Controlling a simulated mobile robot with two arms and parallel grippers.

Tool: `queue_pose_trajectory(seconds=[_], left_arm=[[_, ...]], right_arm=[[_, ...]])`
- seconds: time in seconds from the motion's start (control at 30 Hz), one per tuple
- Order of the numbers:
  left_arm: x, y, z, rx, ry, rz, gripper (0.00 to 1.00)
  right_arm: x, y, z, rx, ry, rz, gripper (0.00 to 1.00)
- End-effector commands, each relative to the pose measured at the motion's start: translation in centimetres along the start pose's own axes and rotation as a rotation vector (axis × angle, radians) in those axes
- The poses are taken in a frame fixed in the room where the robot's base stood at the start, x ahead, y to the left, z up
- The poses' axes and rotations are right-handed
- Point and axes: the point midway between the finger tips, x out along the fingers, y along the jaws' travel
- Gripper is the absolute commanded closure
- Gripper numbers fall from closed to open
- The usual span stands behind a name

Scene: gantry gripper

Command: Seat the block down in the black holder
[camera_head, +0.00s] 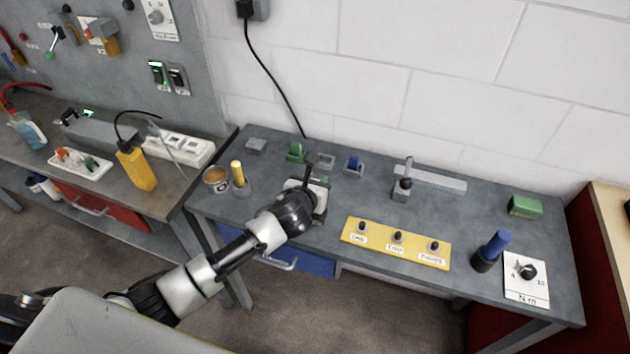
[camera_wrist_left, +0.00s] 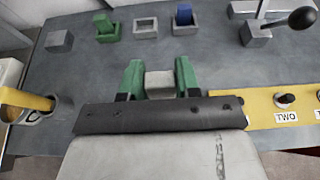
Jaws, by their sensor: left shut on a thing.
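My left gripper (camera_head: 311,190) is over the front of the grey workbench, left of the yellow button panel. In the left wrist view its green fingers (camera_wrist_left: 160,82) are shut on a pale grey block (camera_wrist_left: 159,85), one finger on each side. The block's lower part is hidden behind the gripper body. Beyond it stands a small empty square holder (camera_wrist_left: 145,28) with a grey rim and dark inside; it also shows in the head view (camera_head: 326,160). The block is apart from this holder. No plainly black block holder shows. My right gripper is not in view.
Beside the empty holder stand a green piece (camera_wrist_left: 106,27) and a blue block in a grey holder (camera_wrist_left: 186,24). A grey block (camera_head: 256,145) lies further left. A lever (camera_head: 403,183), yellow button panel (camera_head: 396,243) and yellow cylinder (camera_head: 238,174) stand nearby.

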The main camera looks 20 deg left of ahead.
Motion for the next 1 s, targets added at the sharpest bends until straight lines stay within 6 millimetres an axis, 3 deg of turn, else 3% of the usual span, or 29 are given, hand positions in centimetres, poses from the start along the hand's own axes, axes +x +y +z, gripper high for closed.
queue_pose_trajectory(seconds=[0.1, 0.6, 1.0], left_arm=[[-0.2, 0.0, 0.3, 0.004, 0.000, 0.000, 0.91], [1.9, 0.0, -4.5, 0.001, 0.000, 0.000, 0.91], [2.2, 0.0, -5.3, 0.001, -0.001, 0.000, 0.91]], right_arm=[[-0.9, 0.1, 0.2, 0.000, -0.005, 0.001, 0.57], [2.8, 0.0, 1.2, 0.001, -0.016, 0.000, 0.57], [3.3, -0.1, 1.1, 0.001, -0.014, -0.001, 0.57]])
